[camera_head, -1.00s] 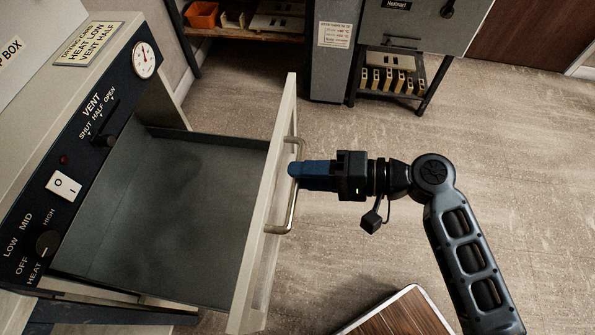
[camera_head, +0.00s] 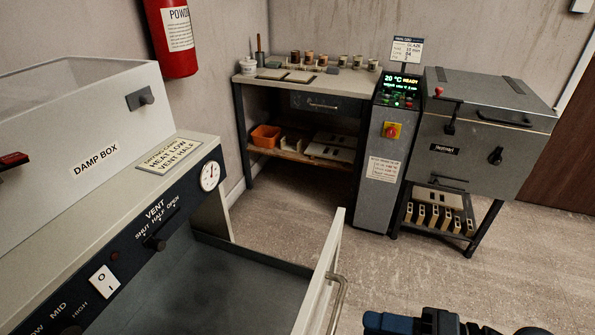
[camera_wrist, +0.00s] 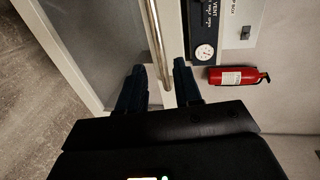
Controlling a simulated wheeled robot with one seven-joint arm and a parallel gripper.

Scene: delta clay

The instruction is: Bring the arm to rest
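My gripper (camera_head: 376,322) shows at the bottom edge of the head view, just right of the pulled-out drawer's metal handle (camera_head: 338,300). In the head view a small gap shows between fingertips and handle. In the wrist view my gripper (camera_wrist: 160,72) has its two dark fingers apart, with the handle bar (camera_wrist: 156,42) seen in line between them. Nothing is held. The drawer (camera_head: 215,285) stands open and the visible part of its grey floor is bare. Most of my arm is out of the head view.
The drying cabinet's control panel (camera_head: 130,262) and the damp box (camera_head: 75,120) are at left. A fire extinguisher (camera_head: 177,38) hangs behind. A workbench (camera_head: 300,82) and a kiln (camera_head: 470,145) stand at the back. Floor (camera_head: 300,205) between is clear.

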